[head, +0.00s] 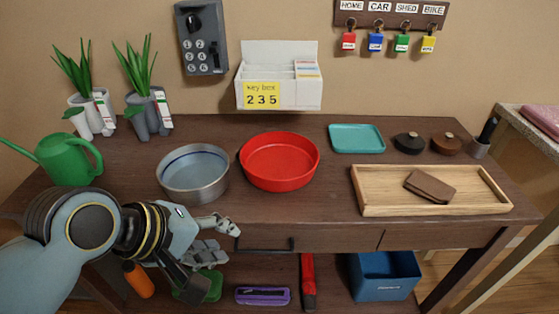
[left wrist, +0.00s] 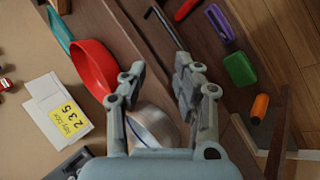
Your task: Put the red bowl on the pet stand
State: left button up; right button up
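The red bowl (head: 279,161) stands upright and empty on the brown table, right of a grey metal bowl (head: 193,173). It also shows in the left wrist view (left wrist: 93,68), beyond the fingers and to the left. My left gripper (head: 224,238) is at the table's front edge, in front of and below the metal bowl. In the left wrist view its two fingers (left wrist: 158,82) are apart with nothing between them. It does not touch the red bowl. My right gripper is out of view. I cannot make out a pet stand in either view.
A wooden tray (head: 369,204) with a brown wallet (head: 430,187) lies at right. A teal tray (head: 357,138) is behind it. A green watering can (head: 68,160) and potted plants stand at left. A drawer handle (head: 265,246) juts from the front. The lower shelf holds a blue bin (head: 384,281).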

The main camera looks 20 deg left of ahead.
pick_arm(q)
jog(key=w+d+n+t+h, duration=0.2)
jog(key=w+d+n, duration=0.1)
jog(key=w+n, duration=0.35)
jog(key=n+t, duration=0.3)
jog(key=n, duration=0.8)
send_near(306, 173)
jog(key=shift+h, duration=0.3)
jog(key=x, duration=0.3)
jog(key=b+x, duration=0.1)
jog(key=shift+w+a+f, duration=0.15)
jog(key=shift+w+f, duration=0.2)
jog(key=shift+f, duration=0.1)
jog(key=b+x, duration=0.1)
jog(key=x, duration=0.4)
jog(key=shift+w+f, duration=0.1)
jog(key=shift+w, duration=0.2)
jog(key=shift+c, duration=0.2)
grip_shut()
